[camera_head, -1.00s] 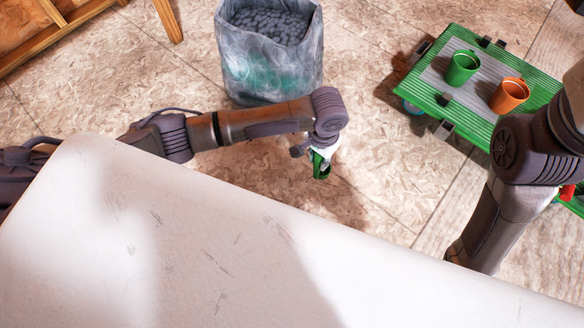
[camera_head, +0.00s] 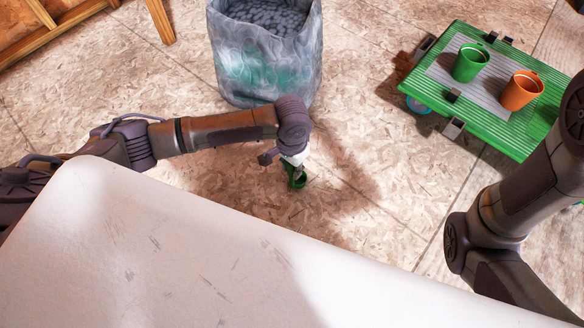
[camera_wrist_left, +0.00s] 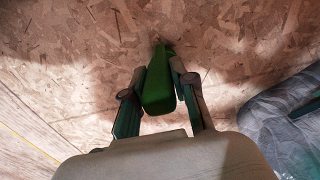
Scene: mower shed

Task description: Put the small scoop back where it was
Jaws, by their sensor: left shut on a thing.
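The small green scoop (camera_wrist_left: 158,85) is held between the fingers of my left gripper (camera_wrist_left: 158,100) in the left wrist view. In the head view my left gripper (camera_head: 295,165) points down above the floor, and the green scoop (camera_head: 297,180) shows at its tip. The gripper is shut on the scoop, clear of the other things. My right arm comes in at the right, but its gripper is out of view.
A grey translucent bag (camera_head: 264,62) filled with dark pellets stands behind my left arm. At the right is a green platform (camera_head: 428,82) with a green cup (camera_head: 469,64) and an orange cup (camera_head: 520,91). Open chipboard floor (camera_head: 380,180) lies between. My white body top fills the front.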

